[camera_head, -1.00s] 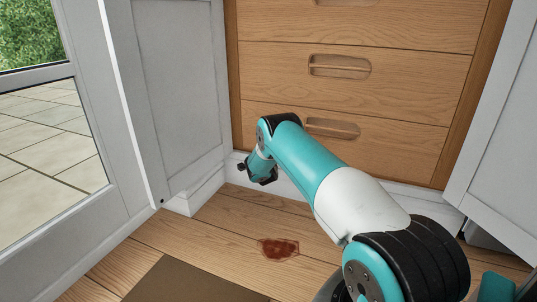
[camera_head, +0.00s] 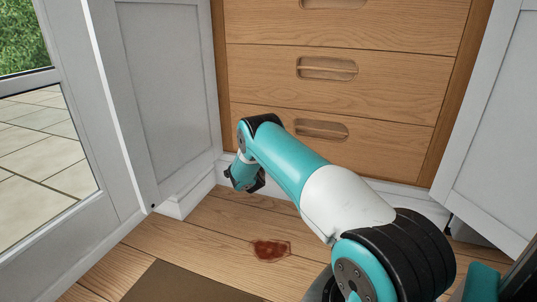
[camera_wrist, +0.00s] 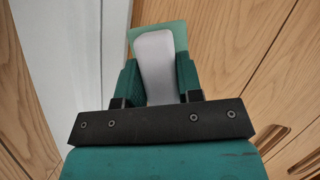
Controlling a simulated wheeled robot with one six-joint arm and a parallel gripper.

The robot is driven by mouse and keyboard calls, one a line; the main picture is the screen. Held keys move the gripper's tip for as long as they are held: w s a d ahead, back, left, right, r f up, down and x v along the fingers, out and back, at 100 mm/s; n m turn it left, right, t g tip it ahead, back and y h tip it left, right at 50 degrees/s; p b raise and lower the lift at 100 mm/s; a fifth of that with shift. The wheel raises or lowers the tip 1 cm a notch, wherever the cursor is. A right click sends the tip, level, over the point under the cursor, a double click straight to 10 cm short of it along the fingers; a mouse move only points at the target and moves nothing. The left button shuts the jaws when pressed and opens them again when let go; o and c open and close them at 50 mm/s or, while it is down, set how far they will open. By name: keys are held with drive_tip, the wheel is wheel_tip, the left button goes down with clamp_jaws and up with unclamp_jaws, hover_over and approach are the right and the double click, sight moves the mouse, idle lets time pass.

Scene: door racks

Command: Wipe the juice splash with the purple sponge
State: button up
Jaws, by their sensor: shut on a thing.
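The juice splash (camera_head: 270,250) is a dark red-brown patch on the wooden floor in the head view, in front of the drawers and beyond a brown mat. My gripper (camera_wrist: 157,68) is shut on a pale grey-lilac thing (camera_wrist: 155,52) with a green edge in the wrist view. This thing sits between the two green fingers; I cannot tell whether it is the purple sponge. In the head view my wrist end is up and left of the splash, above the floor and apart from the splash. The fingertips and held thing are not clear there.
Wooden drawers (camera_head: 340,90) with recessed handles stand behind my arm. White cabinet doors stand at left (camera_head: 165,85) and right (camera_head: 490,140). A glazed door (camera_head: 50,130) is at far left. A brown mat (camera_head: 185,283) lies at the front. The floor around the splash is bare.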

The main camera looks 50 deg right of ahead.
drive_tip(key=shift+f, duration=0.1)
drive_tip(key=s+a+f+m+g+y+p, duration=0.35)
drive_tip(key=s+a+f+g+y, duration=0.2)
drive_tip(key=f+y, duration=0.2)
drive_tip(key=s+a+g+y+p, duration=0.25)
drive_tip(key=s+a+y, duration=0.5)
drive_tip(key=a, duration=0.45)
drive_tip(key=f+b, duration=0.4)
drive_tip(key=shift+a+f+b, duration=0.2)
drive_tip(key=shift+f+b, duration=0.2)
drive_tip(key=shift+m, duration=0.25)
